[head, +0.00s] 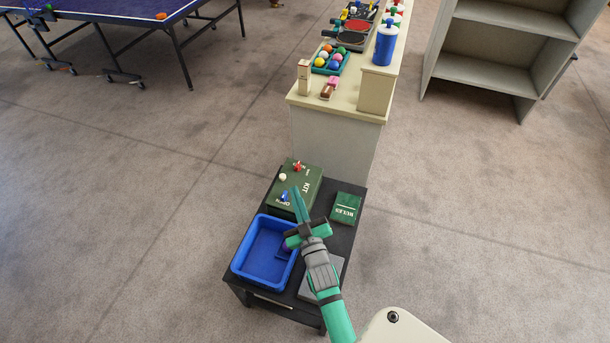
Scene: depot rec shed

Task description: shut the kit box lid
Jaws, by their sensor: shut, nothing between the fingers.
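My gripper and wrist hide part of the table and the box's near right corner.
A blue tray (238,262) with a purple item stands at the table's near left. A green rules book (345,208) lies at right, and a grey flat box (309,292) near the front. Behind stands a cream counter (335,112) with balls and paddles. Open floor surrounds the table.

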